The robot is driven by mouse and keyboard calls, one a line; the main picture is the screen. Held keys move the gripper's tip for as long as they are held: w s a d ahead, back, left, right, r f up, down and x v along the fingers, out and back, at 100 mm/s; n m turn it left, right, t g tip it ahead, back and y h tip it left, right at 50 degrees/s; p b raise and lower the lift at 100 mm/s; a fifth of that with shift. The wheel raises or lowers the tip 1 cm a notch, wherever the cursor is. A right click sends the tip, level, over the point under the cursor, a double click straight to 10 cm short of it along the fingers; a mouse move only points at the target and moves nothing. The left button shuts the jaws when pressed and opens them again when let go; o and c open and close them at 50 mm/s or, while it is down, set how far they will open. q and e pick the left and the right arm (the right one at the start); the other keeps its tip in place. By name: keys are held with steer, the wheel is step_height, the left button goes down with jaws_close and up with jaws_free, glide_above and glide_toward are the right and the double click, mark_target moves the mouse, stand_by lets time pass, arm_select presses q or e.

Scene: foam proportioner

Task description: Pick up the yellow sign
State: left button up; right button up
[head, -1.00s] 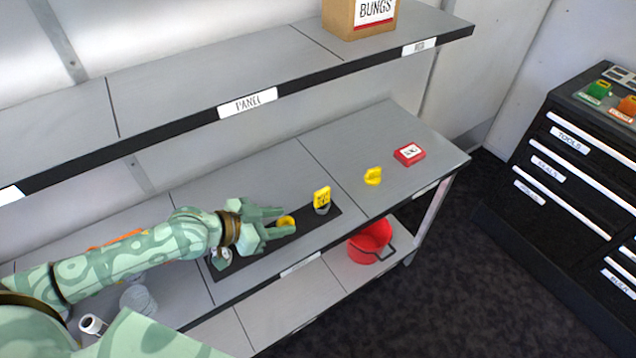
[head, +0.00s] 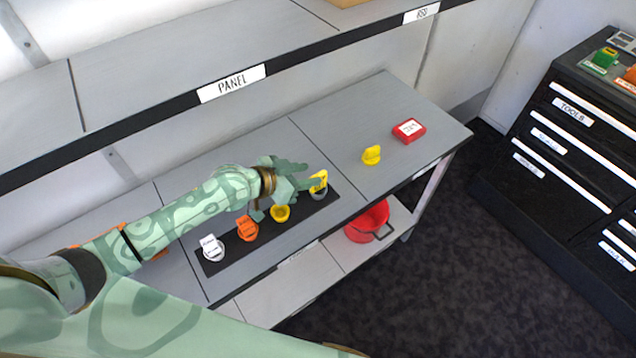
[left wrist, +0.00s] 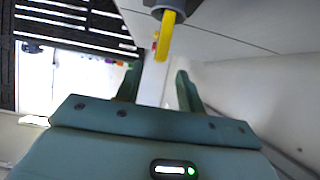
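The yellow sign (head: 319,181) is upright in a grey round holder (head: 317,194) at the right end of a dark strip on the workbench. My left gripper (head: 308,177) reaches in from the left with its fingers spread, just beside the sign. One finger partly covers the sign in the head view. In the left wrist view the sign (left wrist: 166,36) shows edge-on at the top, beyond the two spread fingers (left wrist: 158,82), with nothing held between them. My right gripper is not in view.
A yellow piece (head: 371,155) and a red box (head: 408,131) stand further right. The panel shelf (head: 172,72) overhangs behind. A red bucket (head: 366,222) sits below.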

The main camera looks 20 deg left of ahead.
mark_target(318, 175)
arm_select(q)
steer(key=x, duration=0.2)
steer(key=b+x, duration=0.1)
steer(key=x, duration=0.1)
steer(key=shift+s+f, duration=0.15)
steer(key=shift+f, duration=0.3)
steer(key=shift+w+d+f, duration=0.1)
steer(key=shift+w+d, duration=0.1)
steer(key=shift+w, duration=0.1)
steer(key=shift+s, duration=0.1)
steer(key=shift+c, duration=0.9)
jaws_close()
